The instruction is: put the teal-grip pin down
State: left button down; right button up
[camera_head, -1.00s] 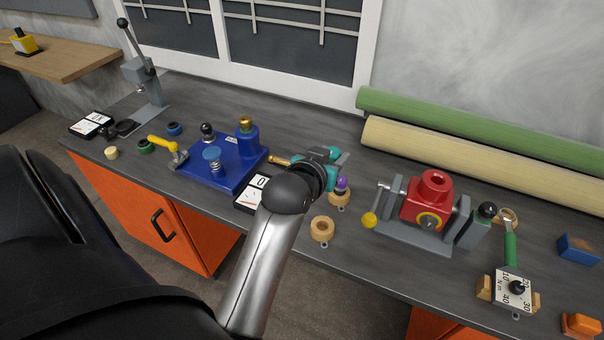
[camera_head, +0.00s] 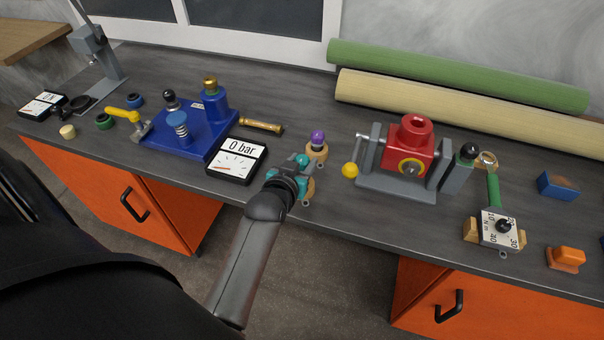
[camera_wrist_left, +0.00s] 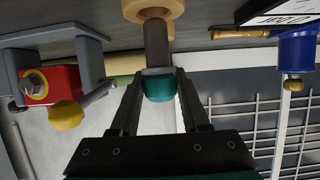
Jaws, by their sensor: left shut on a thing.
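My left gripper (camera_head: 302,176) is shut on the teal-grip pin (camera_wrist_left: 159,88), close above the front edge of the bench. In the left wrist view the gripper (camera_wrist_left: 158,80) has its fingers on either side of the teal grip, and the pin's grey shaft points at a wooden ring (camera_wrist_left: 153,8). The shaft's end meets the ring in that view; I cannot tell how far it is inside. In the head view the gripper mostly covers this ring (camera_head: 309,190) and the pin. My right gripper is not in view.
A purple-topped pin (camera_head: 317,138) stands in another wooden ring (camera_head: 316,153) just behind the gripper. A pressure gauge (camera_head: 236,160) and blue pump block (camera_head: 190,140) are to the left. A red vise-like fixture (camera_head: 408,150) with a yellow knob (camera_head: 350,170) is to the right.

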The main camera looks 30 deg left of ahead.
aim_at(302, 171)
pick_arm(q)
jog(key=shift+f+b, duration=0.45)
jog(key=shift+f, duration=1.15)
jog(key=shift+f, duration=0.1)
jog(key=shift+c, duration=1.9)
grip_release()
jog(key=shift+f, duration=0.1)
jog(key=shift+s+r, duration=0.1)
jog(key=shift+r, duration=0.1)
jog(key=shift+s+d+r+p, duration=0.15)
jog(key=shift+s+p, duration=0.1)
jog(key=shift+p, duration=0.15)
jog(key=p+v, duration=0.8)
jog(key=v, duration=0.3)
jog(key=shift+p, duration=0.35)
